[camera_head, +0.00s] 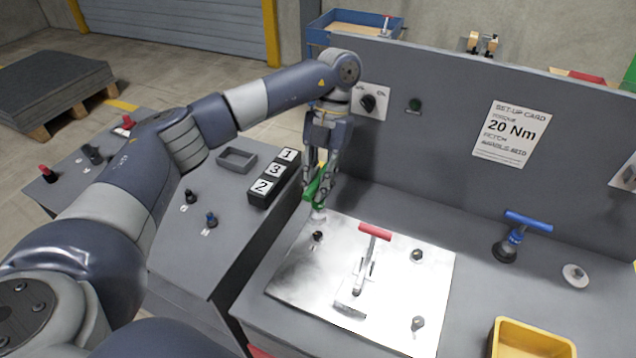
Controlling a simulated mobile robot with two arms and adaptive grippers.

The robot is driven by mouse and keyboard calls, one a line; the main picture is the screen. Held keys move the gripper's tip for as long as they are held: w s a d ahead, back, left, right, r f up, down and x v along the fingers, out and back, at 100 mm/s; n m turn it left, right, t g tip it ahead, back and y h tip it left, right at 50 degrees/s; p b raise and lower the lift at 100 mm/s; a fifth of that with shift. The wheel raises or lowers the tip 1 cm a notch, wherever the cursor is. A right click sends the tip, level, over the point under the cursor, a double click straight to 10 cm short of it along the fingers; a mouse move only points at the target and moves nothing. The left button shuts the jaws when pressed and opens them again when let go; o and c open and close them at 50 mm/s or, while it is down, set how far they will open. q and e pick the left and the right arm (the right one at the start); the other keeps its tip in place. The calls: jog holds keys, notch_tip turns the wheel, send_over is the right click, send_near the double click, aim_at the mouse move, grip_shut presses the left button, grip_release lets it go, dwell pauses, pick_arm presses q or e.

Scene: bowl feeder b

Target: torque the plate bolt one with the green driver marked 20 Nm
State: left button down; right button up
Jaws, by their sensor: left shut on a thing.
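My left gripper (319,184) comes down from above at the plate's far left corner. It is shut on the green driver (314,192), which hangs tilted between the fingers. Its lower end (319,214) is just above or beside the plate's back left corner; contact is unclear. The bright metal plate (385,285) carries dark bolts at its back left (318,236), back right (417,255) and front right (418,323). Tiny labels beside them are too small to read. The driver's 20 Nm marking cannot be read. My right gripper is not in view.
A red T-handle clamp (374,231) stands mid-plate. A grey panel (440,150) rises behind, bearing a 20 Nm card (505,133) and a knob (368,102). Blocks numbered 1, 3, 2 (275,170) stand left. A blue-handled tool (527,222) and yellow bin (530,340) are right.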

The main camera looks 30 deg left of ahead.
aim_at(318, 212)
pick_arm(q)
jog(key=shift+r, duration=0.15)
jog(key=n+h+p, duration=0.1)
jog(key=n+p, duration=0.1)
jog(key=shift+r+n, duration=0.1)
jog(key=shift+n, duration=0.3)
jog(key=n+p, duration=0.1)
jog(key=n, duration=0.1)
jog(key=n+t+h+p, duration=0.1)
jog(key=n, duration=0.1)
jog(key=shift+a+h+p, duration=0.1)
jog(key=shift+h+p, duration=0.2)
jog(key=n+p, duration=0.2)
jog(key=n+t+h+p, duration=0.1)
jog(key=n, duration=0.2)
jog(key=shift+t+p, duration=0.3)
jog(key=shift+p, duration=0.1)
jog(key=shift+n, duration=0.7)
jog(key=shift+f+n+t, duration=0.3)
jog(key=shift+n, duration=0.2)
jog(key=shift+f+b, duration=1.05)
jog(key=shift+f, duration=1.5)
jog(key=shift+f+b, duration=0.1)
jog(key=shift+b, duration=0.2)
